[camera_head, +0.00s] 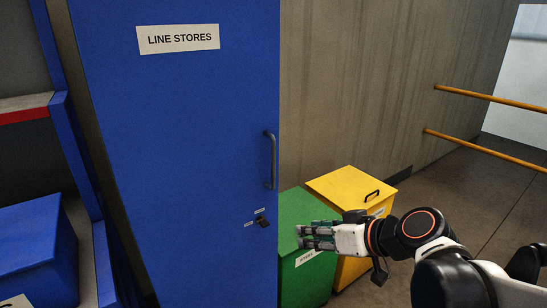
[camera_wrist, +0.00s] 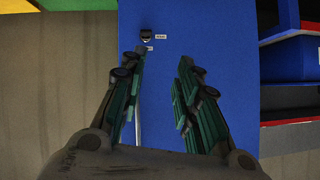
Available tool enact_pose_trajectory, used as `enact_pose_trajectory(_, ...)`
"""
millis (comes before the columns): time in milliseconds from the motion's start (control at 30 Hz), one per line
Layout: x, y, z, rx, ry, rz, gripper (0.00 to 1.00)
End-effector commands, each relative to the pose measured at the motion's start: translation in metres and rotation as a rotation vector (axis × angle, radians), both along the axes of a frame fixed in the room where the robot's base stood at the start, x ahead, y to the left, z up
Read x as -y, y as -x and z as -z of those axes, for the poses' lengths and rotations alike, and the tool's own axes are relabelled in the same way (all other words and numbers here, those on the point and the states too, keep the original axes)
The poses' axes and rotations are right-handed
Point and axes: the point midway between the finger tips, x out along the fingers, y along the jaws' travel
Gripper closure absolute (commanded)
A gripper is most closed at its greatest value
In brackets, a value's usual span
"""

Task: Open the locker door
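The blue locker door (camera_head: 175,140), marked LINE STORES, stands upright and looks shut in the head view. A dark vertical bar handle (camera_head: 273,160) is near its right edge. Below it is a small dark latch (camera_head: 263,221) with small white labels. My gripper (camera_head: 302,236) is right of the latch, its fingers pointing left towards the door. In the wrist view my gripper (camera_wrist: 160,75) is open and empty, facing the blue door (camera_wrist: 210,50), with the latch (camera_wrist: 146,35) beyond the fingertips. The handle is not clearly visible there; the left finger may hide it.
A green bin (camera_head: 296,205) and a yellow bin (camera_head: 345,186) with a black handle stand right of the locker, beside my arm. Shelving with a blue box (camera_head: 35,250) is at the left. Orange rails (camera_head: 490,97) cross the right side. Floor (camera_head: 450,190) is clear beyond the bins.

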Motion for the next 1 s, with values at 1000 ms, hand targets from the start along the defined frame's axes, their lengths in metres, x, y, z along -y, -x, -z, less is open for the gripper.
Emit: enact_pose_trajectory(1000, -0.031, -0.124, -0.072, 0.584, -0.205, -0.139, 0.7)
